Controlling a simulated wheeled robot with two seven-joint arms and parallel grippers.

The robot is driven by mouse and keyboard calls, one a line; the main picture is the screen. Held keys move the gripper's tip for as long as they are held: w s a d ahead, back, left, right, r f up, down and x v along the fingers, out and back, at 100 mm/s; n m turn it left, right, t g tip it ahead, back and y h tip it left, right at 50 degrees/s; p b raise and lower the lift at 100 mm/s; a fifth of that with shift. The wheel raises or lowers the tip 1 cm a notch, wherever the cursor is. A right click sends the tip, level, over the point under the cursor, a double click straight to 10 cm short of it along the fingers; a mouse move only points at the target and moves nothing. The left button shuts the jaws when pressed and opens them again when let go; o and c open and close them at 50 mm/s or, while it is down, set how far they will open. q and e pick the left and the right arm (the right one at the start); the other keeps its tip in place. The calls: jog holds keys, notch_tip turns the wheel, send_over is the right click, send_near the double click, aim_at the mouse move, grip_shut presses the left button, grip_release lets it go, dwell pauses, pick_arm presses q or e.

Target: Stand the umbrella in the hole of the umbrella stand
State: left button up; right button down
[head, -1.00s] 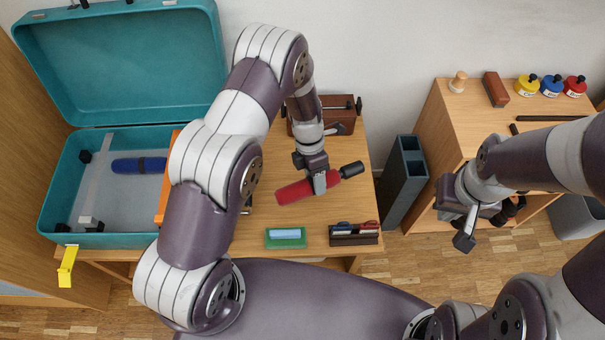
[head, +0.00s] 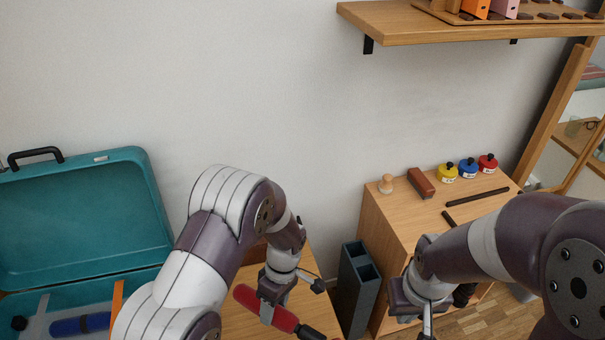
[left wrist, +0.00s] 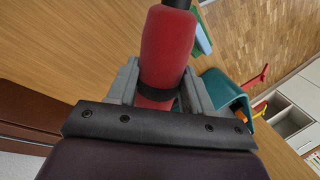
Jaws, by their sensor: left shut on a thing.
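The red umbrella (head: 286,320) with a black handle lies across my left gripper (head: 268,308), which is shut around its red body. In the head view its black handle points down and to the right. It also shows in the left wrist view (left wrist: 168,45) between the two fingers (left wrist: 158,88). The dark grey umbrella stand (head: 358,308) stands upright on the floor to the right of the umbrella, with two openings in its top. The umbrella is apart from it. My right gripper (head: 428,312) is right of the stand; its jaw opening is unclear.
An open teal suitcase (head: 80,220) is at the left. A wooden cabinet (head: 400,215) stands right of the stand, with a brown block (head: 421,183) and yellow, blue and red bottles on top. A wall shelf (head: 470,28) hangs above. The wall between is clear.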

pick_arm(q)
jog(key=w+a+r+m+t, duration=0.1)
jog(key=a+r+m, duration=0.1)
jog(key=m, duration=0.1)
jog(key=w+a+r+m+y, duration=0.1)
jog(key=w+a+r+m, duration=0.1)
jog(key=a+m, duration=0.1)
jog(key=w+a+r+m+t, duration=0.1)
jog(key=a+r+m, duration=0.1)
jog(key=m, duration=0.2)
jog(key=shift+w+a+t+y, duration=0.2)
jog(key=shift+a+t+y, duration=0.1)
jog(key=w+a+r+m, duration=0.2)
jog(key=w+a+r, duration=0.1)
jog(key=a+r, duration=0.2)
notch_tip(320, 180, up, 9)
jog(key=p, duration=1.7)
send_over(243, 289)
jog(key=w+a, duration=0.1)
jog(key=a, duration=0.4)
jog(key=shift+d, duration=0.25)
